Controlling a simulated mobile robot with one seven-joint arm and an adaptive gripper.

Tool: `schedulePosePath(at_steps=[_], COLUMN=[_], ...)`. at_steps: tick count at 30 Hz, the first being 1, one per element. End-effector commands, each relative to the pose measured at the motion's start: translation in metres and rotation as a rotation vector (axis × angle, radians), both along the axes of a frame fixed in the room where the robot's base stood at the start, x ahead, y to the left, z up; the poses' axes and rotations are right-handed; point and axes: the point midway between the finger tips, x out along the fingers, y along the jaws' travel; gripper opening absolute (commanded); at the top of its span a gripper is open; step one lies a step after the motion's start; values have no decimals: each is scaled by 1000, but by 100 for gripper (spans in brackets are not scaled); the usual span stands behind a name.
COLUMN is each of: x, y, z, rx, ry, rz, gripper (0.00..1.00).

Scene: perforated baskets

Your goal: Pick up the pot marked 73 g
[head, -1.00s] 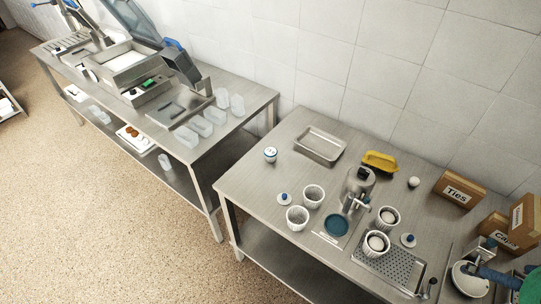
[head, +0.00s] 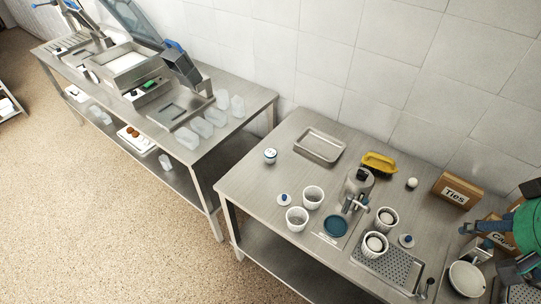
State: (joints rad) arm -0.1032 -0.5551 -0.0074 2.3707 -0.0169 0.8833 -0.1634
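No mark reading 73 g is legible in the head view. A small white pot with blue marking (head: 270,156) stands alone at the left of the near steel table. Two white ribbed baskets, one farther (head: 313,196) and one nearer (head: 296,219), look empty. Two more, one farther (head: 387,218) and one nearer (head: 374,245), hold something pale and stand by the perforated drain plate. My gripper (head: 476,243) is at the right edge of the view, well to the right of the baskets. Its fingers are small and partly hidden, so its opening is unclear.
A metal dispenser (head: 358,186) stands among the baskets beside a dark blue disc (head: 335,225). A white round dish (head: 467,278) is near my gripper. The table's left part is mostly clear.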

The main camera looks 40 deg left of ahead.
Motion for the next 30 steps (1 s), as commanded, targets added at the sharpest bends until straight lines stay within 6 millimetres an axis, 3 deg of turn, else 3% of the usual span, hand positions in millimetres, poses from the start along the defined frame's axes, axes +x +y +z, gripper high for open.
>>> schedulePosePath(at_steps=[14,30], x=[104,204], y=[76,197], z=[25,8], rx=[-123,-258], ry=[43,77], rz=[353,758], gripper=[66,66])
